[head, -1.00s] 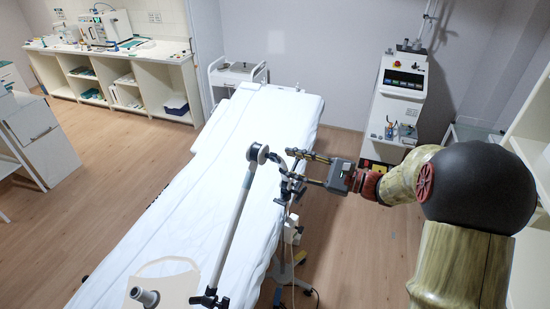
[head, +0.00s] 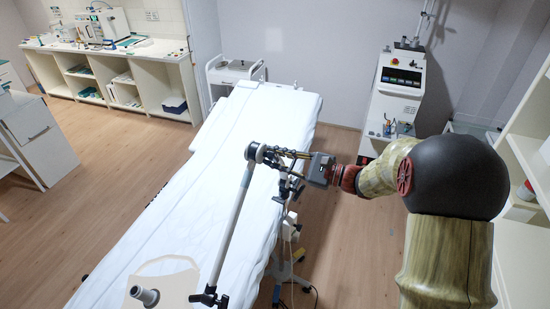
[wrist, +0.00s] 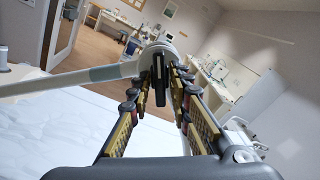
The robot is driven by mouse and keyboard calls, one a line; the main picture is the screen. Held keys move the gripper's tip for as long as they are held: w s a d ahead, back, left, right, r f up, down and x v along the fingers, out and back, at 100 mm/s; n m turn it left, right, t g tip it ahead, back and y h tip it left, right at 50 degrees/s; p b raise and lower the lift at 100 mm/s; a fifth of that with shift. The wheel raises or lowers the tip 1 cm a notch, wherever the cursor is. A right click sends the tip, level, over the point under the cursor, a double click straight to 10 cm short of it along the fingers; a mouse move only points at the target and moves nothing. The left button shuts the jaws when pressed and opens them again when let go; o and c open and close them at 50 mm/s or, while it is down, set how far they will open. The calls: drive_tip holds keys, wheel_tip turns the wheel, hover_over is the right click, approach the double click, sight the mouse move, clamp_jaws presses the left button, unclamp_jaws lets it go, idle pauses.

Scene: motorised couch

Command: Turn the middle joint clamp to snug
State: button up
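The middle joint clamp (head: 256,152) is a rounded grey joint at the top of a pale jointed arm above the couch. In the wrist view the joint (wrist: 156,48) has a dark upright lever or knob (wrist: 158,80) facing me. My gripper (head: 274,156) reaches in from the right, with its fingertips at the joint. In the wrist view my gripper (wrist: 160,88) has one finger on each side of the dark part. The fingers look apart, with narrow gaps; whether either touches it is unclear. In the head view my fingers partly hide the clamp.
The pale tube (head: 232,222) slopes down from the joint to a dark lower clamp (head: 209,298). The white couch (head: 180,215) lies beneath. A dark arm part (head: 290,187) is just below my gripper. A device tower (head: 398,88) stands behind; floor on the left is clear.

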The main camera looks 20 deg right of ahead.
clamp_jaws()
drive_tip(key=shift+f+b, duration=0.1)
drive_tip(key=shift+b, duration=0.4)
drive_tip(key=n+b, duration=0.1)
drive_tip(key=b, duration=0.2)
drive_tip(key=n+b, duration=0.2)
drive_tip(key=b, duration=0.1)
drive_tip(key=shift+f+n, duration=0.2)
drive_tip(key=shift+n, duration=0.1)
drive_tip(key=n+b, duration=0.3)
drive_tip(key=b, duration=0.3)
drive_tip(key=n+b, duration=0.1)
drive_tip(key=b, duration=0.1)
drive_tip(key=n+b, duration=0.1)
drive_tip(key=b, duration=0.1)
drive_tip(key=shift+w+d+r, duration=0.1)
drive_tip(key=shift+r, duration=0.35)
drive_tip(key=shift+o, duration=2.4)
unclamp_jaws()
